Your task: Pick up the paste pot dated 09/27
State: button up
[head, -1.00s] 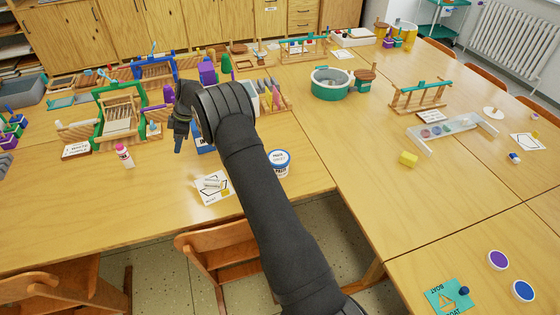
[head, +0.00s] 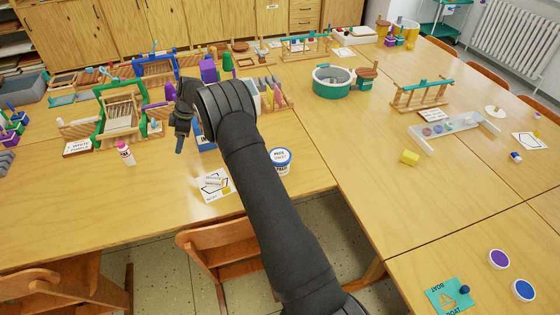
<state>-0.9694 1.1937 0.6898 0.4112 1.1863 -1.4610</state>
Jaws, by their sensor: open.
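A white paste pot (head: 280,162) with a blue rim and a printed label stands on the table near its front edge, just right of my arm. Its lettering is too small for me to read a date. My gripper (head: 180,142) hangs above the table to the left of the pot, apart from it, open with nothing seen between its fingers. My arm hides part of the table between the two. A blue box (head: 204,141) shows partly behind my gripper.
A pink-and-white bottle (head: 126,153) stands left of my gripper. A paper card (head: 215,185) lies near the front edge. A green frame (head: 119,112) and a blue frame (head: 156,69) stand behind.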

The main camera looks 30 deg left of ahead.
jog(key=o, duration=0.5)
jog(key=shift+o, duration=0.2)
notch_tip(320, 180, up, 17)
jog(key=m+t+h, duration=0.2)
jog(key=m+t, duration=0.2)
jog(key=m, duration=1.1)
send_over(280, 155)
jog(key=f, duration=1.6)
jog(key=shift+s+d, duration=0.2)
jog(key=shift+w+a+f, duration=0.1)
jog(key=shift+a+f, duration=0.05)
jog(key=shift+f, duration=1.3)
jog(key=shift+w+a+f, duration=0.1)
jog(key=shift+f, duration=1.35)
